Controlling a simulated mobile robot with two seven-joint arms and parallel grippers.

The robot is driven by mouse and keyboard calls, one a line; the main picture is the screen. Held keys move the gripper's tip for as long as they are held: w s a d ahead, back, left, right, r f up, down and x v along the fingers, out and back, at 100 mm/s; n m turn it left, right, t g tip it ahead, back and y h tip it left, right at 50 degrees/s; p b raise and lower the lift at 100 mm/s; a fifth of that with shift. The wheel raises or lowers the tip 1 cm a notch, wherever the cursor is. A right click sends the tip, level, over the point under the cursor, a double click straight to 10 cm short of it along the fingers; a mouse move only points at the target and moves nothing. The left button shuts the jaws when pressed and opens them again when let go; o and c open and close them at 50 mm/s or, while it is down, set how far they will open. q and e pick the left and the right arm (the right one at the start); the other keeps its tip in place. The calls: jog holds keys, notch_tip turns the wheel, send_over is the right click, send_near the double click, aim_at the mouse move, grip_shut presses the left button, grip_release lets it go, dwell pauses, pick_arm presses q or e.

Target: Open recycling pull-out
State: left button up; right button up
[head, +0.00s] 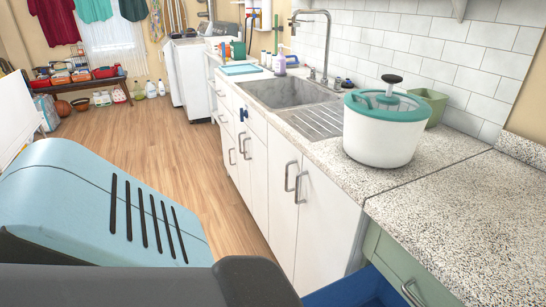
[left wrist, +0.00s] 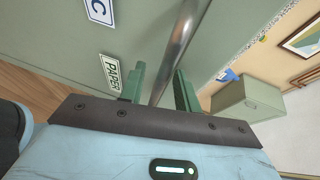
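In the left wrist view, a green panel (left wrist: 135,25) carries a white label reading "PAPER" (left wrist: 111,73) and another label (left wrist: 99,11) with a "C" showing. A round metal bar handle (left wrist: 178,45) stands in front of it. My left gripper (left wrist: 159,88) is open, with its green fingers on either side of the bar and gaps visible. In the head view, a green cabinet front (head: 390,258) with a metal handle is at the lower right, beside a blue surface (head: 348,291), partly hidden. My left gripper's fingers do not show there. My right gripper is not in view.
A speckled counter (head: 455,220) holds a white-and-teal salad spinner (head: 382,135), a green tub (head: 429,104) and a sink (head: 290,90). White cabinets (head: 325,225) run below. The wooden floor (head: 165,150) to their left is open.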

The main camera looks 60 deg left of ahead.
pick_arm(q)
jog(key=v, duration=0.7)
jog(key=shift+s+b, duration=0.3)
jog(key=shift+s, duration=0.05)
jog(key=shift+a+r, duration=0.1)
jog(key=shift+a, duration=0.05)
dwell(0.4)
